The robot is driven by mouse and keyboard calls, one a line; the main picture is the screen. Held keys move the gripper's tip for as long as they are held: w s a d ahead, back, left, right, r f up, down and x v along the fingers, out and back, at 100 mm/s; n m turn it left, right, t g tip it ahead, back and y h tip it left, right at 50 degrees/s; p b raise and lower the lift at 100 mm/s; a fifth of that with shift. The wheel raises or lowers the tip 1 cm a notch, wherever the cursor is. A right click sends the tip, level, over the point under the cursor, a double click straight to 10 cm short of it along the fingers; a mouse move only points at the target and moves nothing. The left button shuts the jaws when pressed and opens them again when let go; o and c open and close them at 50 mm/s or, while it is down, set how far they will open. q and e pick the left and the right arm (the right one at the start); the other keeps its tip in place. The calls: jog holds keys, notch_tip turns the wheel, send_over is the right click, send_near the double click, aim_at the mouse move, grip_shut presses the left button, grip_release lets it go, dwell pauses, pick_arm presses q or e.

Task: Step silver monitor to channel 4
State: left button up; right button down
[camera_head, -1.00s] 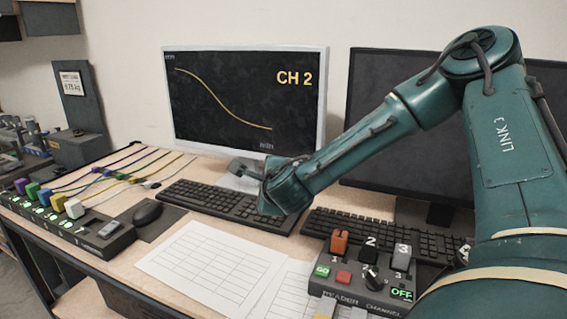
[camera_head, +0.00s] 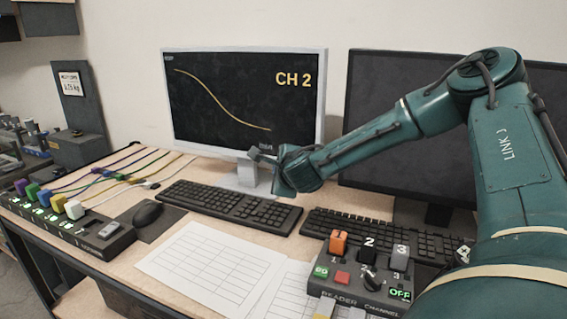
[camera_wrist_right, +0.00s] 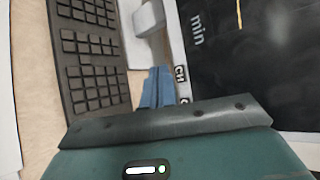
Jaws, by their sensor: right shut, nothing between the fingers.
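The silver monitor (camera_head: 243,100) stands on the desk against the wall and reads "CH 2" in yellow beside a falling curve. Its lower bezel and stand also show in the right wrist view, where the monitor screen (camera_wrist_right: 260,60) is at the right. My right gripper (camera_head: 258,153) is in front of the monitor's lower right edge, above the keyboard. Its fingers (camera_wrist_right: 157,88) are shut and empty, close to the lower bezel, where small "CH" labels show. Whether they touch it I cannot tell. My left gripper is not in view.
A keyboard (camera_head: 228,208) lies below the monitor, with a mouse (camera_head: 147,214) to its left. A dark second monitor (camera_head: 410,130) stands at the right. A reader channel box (camera_head: 362,270) with numbered switches is at the front right. Paper sheets (camera_head: 205,268) cover the front desk.

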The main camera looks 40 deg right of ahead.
jog(key=shift+w+d, duration=0.35)
jog(key=shift+d, duration=0.3)
jog(key=shift+d, duration=0.1)
dwell(1.6)
jog(key=shift+w+d, duration=0.2)
jog(key=shift+d, duration=0.1)
jog(key=shift+w+d, duration=0.2)
jog(key=shift+d, duration=0.1)
dwell(0.8)
jog(key=shift+s+a, duration=0.4)
jog(key=shift+a, duration=0.25)
jog(key=shift+s+a, duration=0.4)
jog(key=shift+a, duration=0.35)
jog(key=shift+s+a, duration=0.35)
jog(key=shift+a, duration=0.4)
jog(key=shift+s+a, duration=0.4)
jog(key=shift+a, duration=0.35)
